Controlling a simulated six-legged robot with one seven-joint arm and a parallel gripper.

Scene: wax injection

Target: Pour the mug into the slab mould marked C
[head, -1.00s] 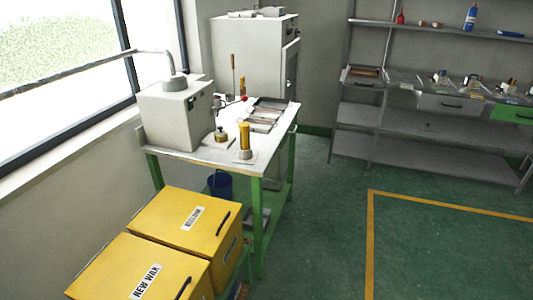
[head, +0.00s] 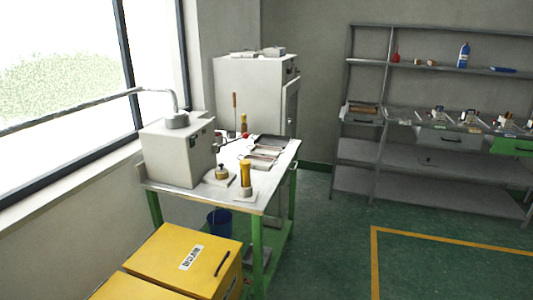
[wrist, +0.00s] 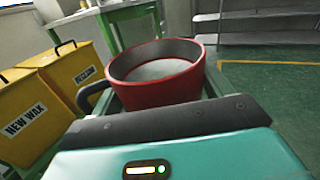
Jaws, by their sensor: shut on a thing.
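A red mug (wrist: 157,75) with a dark handle stands close in front of my gripper (wrist: 165,118) in the wrist view. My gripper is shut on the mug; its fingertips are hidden. The mug looks upright, with a grey inside; I cannot tell how much is in it. In the head view, slab moulds (head: 261,160) lie as flat trays towards the right side of the workbench (head: 210,202). Their marks are too small to read, so I cannot tell which is C. My gripper and the mug are not in the head view.
A grey box-shaped machine (head: 178,152) with a pipe stands on the bench's left. A yellow cylinder (head: 245,175) stands near its front edge. Yellow bins (head: 185,262) stand before the bench, with a blue bucket (head: 219,222) beneath it. Green floor (head: 330,255) to the right is clear.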

